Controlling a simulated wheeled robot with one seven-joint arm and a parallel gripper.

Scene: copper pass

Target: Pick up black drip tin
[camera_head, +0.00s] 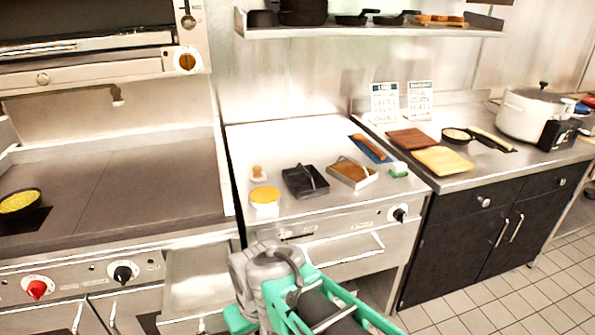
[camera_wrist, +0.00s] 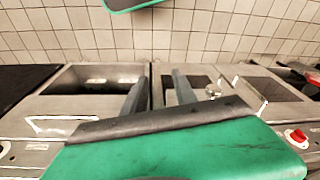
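The black drip tin (camera_head: 301,184) is a small dark rectangular tin with a thin handle across it. It sits on the steel counter (camera_head: 285,143) in the middle of the head view, left of a tan-filled tin (camera_head: 351,173) with a similar handle. My green and grey arm is low in the head view, in front of the counter; the fingertips cannot be made out there. In the wrist view, my gripper (camera_wrist: 159,85) shows two dark fingers set apart with nothing between them. The wrist view points at cabinet fronts and floor, and the black tin is not in it.
A yellow round container (camera_head: 265,196) and a small wooden-topped item (camera_head: 258,173) stand left of the tin. A blue mat with a brown item (camera_head: 371,148) lies behind right, and a green-and-white item (camera_head: 398,169) at right. A griddle (camera_head: 120,190) is at left.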

